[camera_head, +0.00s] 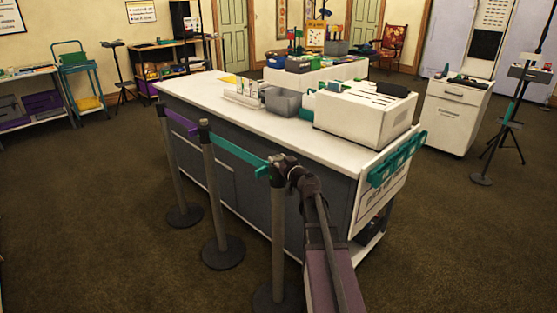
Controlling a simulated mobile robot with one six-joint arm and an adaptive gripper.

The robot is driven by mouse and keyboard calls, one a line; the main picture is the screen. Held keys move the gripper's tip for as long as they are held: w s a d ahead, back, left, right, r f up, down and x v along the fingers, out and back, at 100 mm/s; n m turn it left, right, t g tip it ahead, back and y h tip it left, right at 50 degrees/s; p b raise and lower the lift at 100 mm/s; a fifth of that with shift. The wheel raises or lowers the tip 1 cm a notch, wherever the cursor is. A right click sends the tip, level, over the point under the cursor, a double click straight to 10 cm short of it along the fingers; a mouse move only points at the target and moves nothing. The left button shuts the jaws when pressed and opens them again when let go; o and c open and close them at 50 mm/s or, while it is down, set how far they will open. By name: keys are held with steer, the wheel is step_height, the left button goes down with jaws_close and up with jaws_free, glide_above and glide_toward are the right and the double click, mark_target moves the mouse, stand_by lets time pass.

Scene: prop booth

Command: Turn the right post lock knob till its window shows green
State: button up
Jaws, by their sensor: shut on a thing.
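Three grey belt posts stand in a row along the near left side of the counter. The right post (278,245) is nearest to me, and a teal belt (240,154) runs to its head from the middle post (215,195). My gripper (277,168) is at the head of the right post and is shut there on the lock knob. The gripper hides the knob, and I cannot make out the window or its colour. The right post looks upright.
A white-topped counter (208,91) stands close behind the posts, with a white box unit (350,117) on it. A teal rack (397,160) hangs on its right end. The left post (178,175) holds a purple belt (182,124). Brown carpet is clear at left.

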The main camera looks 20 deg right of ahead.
steer(key=shift+w, duration=0.1)
steer(key=o, duration=1.2)
steer(key=shift+c, duration=0.2)
steer(key=s+d, duration=0.1)
steer(key=s, duration=1.1)
steer(key=shift+w+d+r, duration=0.1)
